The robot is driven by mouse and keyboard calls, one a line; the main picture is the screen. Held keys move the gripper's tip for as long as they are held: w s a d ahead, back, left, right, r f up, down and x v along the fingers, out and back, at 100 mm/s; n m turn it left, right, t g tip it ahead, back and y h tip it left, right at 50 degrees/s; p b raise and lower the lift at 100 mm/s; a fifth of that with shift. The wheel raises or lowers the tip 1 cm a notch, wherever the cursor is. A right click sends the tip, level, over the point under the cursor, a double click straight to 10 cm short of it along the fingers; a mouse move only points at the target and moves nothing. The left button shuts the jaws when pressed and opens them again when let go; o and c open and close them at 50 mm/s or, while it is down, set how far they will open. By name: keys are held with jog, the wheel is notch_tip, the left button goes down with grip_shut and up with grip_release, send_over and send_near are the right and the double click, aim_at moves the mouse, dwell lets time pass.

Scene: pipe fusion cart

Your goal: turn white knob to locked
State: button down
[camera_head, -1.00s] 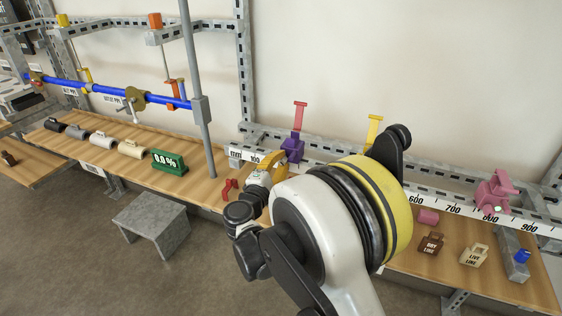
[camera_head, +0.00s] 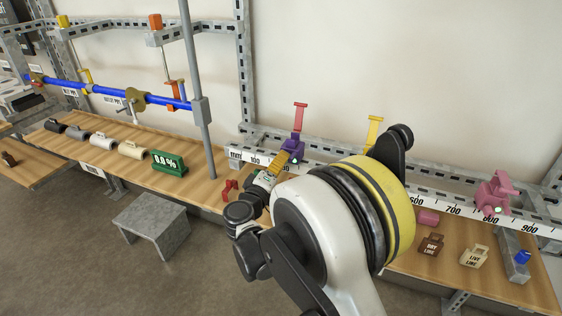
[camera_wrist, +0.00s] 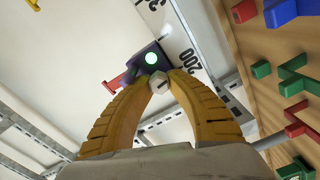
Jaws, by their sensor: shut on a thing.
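The white knob (camera_wrist: 157,81) is a small pale faceted piece with a dark line on its face, in the wrist view. My gripper (camera_wrist: 159,82) has two yellow ribbed fingers whose tips are shut on the knob from both sides. In the head view the purple block (camera_head: 292,144) is on the ruler rail, with my gripper (camera_head: 283,160) against its front; the knob is hidden there.
The white ruler rail (camera_head: 460,209) runs along the wooden bench. A pink clamp (camera_head: 494,193) stands to the right. A red piece (camera_head: 229,188) and a green 0.0 % display (camera_head: 168,161) lie to the left. A grey stool (camera_head: 151,222) stands on the floor.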

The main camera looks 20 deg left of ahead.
dwell(0.5)
jog(key=c, duration=1.3)
grip_release()
jog(key=shift+o, duration=0.2)
jog(key=s, duration=1.2)
jog(key=shift+a, duration=0.4)
